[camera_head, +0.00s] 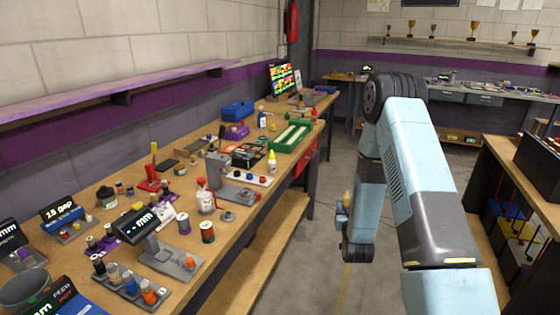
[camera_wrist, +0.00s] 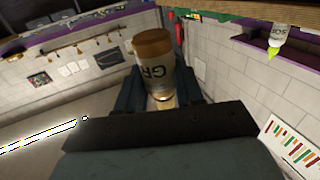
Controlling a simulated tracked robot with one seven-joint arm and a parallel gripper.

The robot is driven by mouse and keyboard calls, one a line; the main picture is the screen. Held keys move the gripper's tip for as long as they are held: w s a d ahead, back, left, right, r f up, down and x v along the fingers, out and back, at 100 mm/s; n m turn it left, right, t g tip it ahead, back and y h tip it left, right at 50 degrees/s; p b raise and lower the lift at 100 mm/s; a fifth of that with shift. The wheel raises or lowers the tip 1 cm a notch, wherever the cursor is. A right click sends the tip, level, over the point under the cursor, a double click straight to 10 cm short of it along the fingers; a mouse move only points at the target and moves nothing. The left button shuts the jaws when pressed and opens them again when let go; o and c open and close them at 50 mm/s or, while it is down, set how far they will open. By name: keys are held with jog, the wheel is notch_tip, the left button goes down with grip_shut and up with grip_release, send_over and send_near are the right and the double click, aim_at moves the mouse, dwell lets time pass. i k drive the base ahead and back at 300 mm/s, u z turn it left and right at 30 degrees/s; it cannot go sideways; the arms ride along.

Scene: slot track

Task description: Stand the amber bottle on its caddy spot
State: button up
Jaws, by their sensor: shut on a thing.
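My gripper (camera_wrist: 160,92) is shut on the amber bottle (camera_wrist: 155,62), which has a brown end, a pale label with dark letters and a pale narrow end between the fingers. The wrist picture is upside down, and the bottle's brown end points away from my gripper. In the head view my gripper (camera_head: 344,214) hangs over the aisle, right of the long bench, with a small amber part of the bottle (camera_head: 346,197) showing. A pale strip (camera_head: 246,176) on the bench carries a yellow-tipped bottle (camera_head: 271,162); I cannot tell whether it is the caddy.
The long wooden bench (camera_head: 226,232) is crowded with a red-capped bottle (camera_head: 205,197), spools, displays and a green tray (camera_head: 291,137). A rack of small bottles (camera_head: 131,284) stands at its near end. The aisle floor is open. Another bench (camera_head: 516,165) stands at the right.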

aim_at(258, 156)
jog(key=u, duration=0.05)
jog(key=i, duration=0.85)
jog(key=z, duration=0.15)
